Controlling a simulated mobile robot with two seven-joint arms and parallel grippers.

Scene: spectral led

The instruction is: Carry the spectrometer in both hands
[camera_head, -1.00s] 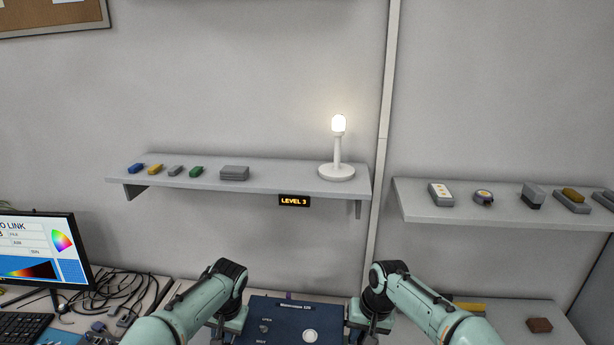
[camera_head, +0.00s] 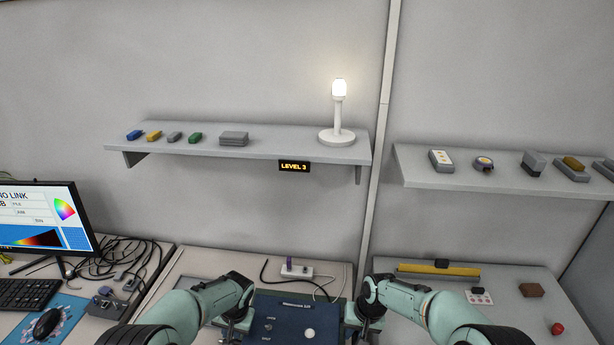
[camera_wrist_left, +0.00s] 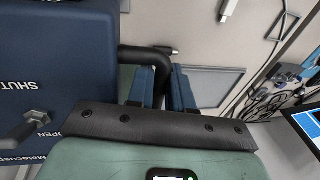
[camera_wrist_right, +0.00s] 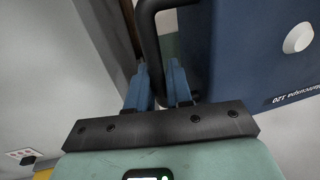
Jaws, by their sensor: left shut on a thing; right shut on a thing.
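The spectrometer is a dark blue box (camera_head: 285,322) with white lettering and a round pale knob, low in the middle of the head view. Its lower part is cut off by the picture edge. My left gripper (camera_wrist_left: 160,92) is shut on a black bar handle at the box's side. My right gripper (camera_wrist_right: 158,88) is shut on the matching handle at the other side. In the head view my left gripper (camera_head: 236,328) and right gripper (camera_head: 362,322) flank the box, with fingertips mostly hidden.
A wall shelf (camera_head: 290,150) marked Level 3 holds a lit lamp (camera_head: 339,115), a grey box (camera_head: 233,138) and small coloured blocks. A white power strip (camera_head: 297,271) lies on the desk behind the spectrometer. A monitor (camera_head: 40,225) and tangled cables are left; small items lie right.

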